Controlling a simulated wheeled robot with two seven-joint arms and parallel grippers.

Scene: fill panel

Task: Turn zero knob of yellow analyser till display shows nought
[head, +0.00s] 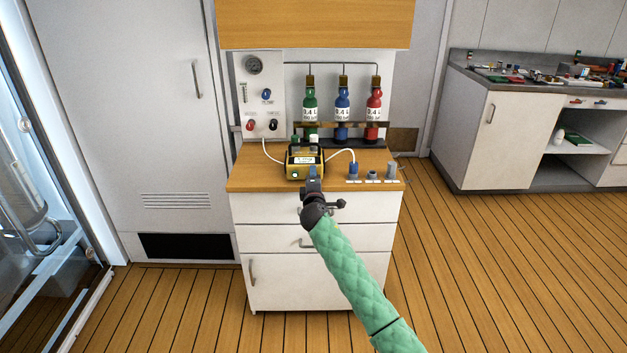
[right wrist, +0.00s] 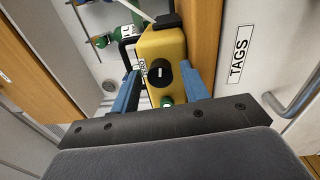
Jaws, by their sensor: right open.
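The yellow analyser (head: 292,170) stands on the wooden top of the white cabinet. Its small display (head: 305,160) faces me, but its reading is too small to make out. In the right wrist view, the analyser (right wrist: 165,44) shows a round black knob (right wrist: 158,76) with a white mark on its front. A partly hidden white label lies beside the knob. My right gripper (head: 312,172) is at the analyser's front. In the wrist view, its blue fingers (right wrist: 160,70) are open, one on each side of the knob, with gaps visible. My left gripper is out of view.
Green (head: 310,100), blue (head: 342,103) and red (head: 374,102) bottles stand behind the analyser. A white hose (head: 340,154) runs from it towards a row of fittings (head: 371,171) on the right. A gauge panel (head: 260,95) is at the back left. A drawer handle (right wrist: 297,95) is near the gripper.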

